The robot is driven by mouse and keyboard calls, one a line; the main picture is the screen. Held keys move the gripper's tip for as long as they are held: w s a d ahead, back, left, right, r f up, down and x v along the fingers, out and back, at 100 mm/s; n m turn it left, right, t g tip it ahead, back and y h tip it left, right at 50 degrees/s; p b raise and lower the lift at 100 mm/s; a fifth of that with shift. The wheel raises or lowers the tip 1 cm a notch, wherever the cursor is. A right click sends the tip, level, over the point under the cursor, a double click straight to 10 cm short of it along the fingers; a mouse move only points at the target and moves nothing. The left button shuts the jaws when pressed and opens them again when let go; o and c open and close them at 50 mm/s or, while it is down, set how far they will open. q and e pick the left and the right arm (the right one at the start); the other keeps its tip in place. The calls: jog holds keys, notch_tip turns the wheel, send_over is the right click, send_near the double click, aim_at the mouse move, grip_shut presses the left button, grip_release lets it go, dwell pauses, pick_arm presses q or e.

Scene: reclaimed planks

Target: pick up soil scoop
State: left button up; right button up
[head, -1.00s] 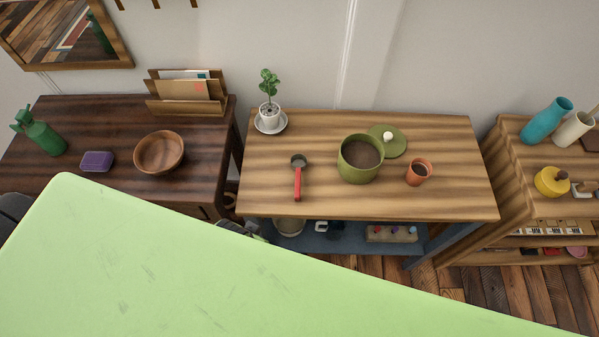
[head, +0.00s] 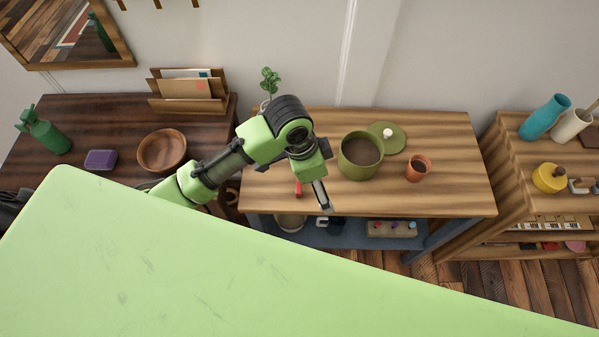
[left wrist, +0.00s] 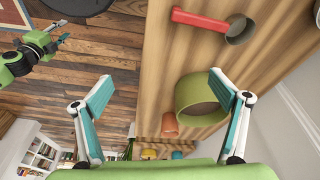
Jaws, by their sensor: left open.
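The soil scoop has a red handle and a dark round cup. In the head view only part of its handle (head: 298,188) shows, beside my left gripper (head: 323,198); my arm hides the cup. In the left wrist view the whole scoop (left wrist: 200,22) lies on the wooden table (left wrist: 165,60), near the top of the picture. My left gripper (left wrist: 160,78) is open with nothing between its fingers, apart from the scoop. My right gripper (left wrist: 62,34) shows small at the upper left of the left wrist view, over the floor; its jaw state is unclear.
A green pot (head: 360,157) of soil, its lid (head: 394,138) and a terracotta pot (head: 418,169) stand right of the scoop. A potted plant (head: 270,82) is behind my arm. A wooden bowl (head: 162,150) sits on the dark left table. The bench's right end is clear.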

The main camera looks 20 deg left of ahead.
pick_arm(q)
jog(key=w+a+r+m+g+y, duration=0.1)
jog(key=w+a+r+m+y, duration=0.2)
jog(key=w+a+r, duration=0.25)
jog(key=f, duration=0.5)
jog(key=a+f+p, duration=0.1)
jog(key=f, duration=0.1)
jog(key=shift+s+f, duration=0.15)
jog(key=shift+s, duration=0.25)
jog(key=f, duration=0.1)
jog(key=f+p, duration=0.1)
jog(key=f, duration=0.2)
jog(key=shift+s+f, duration=0.3)
jog(key=shift+s, duration=0.1)
jog(key=shift+f, duration=0.5)
jog(key=c, duration=1.2)
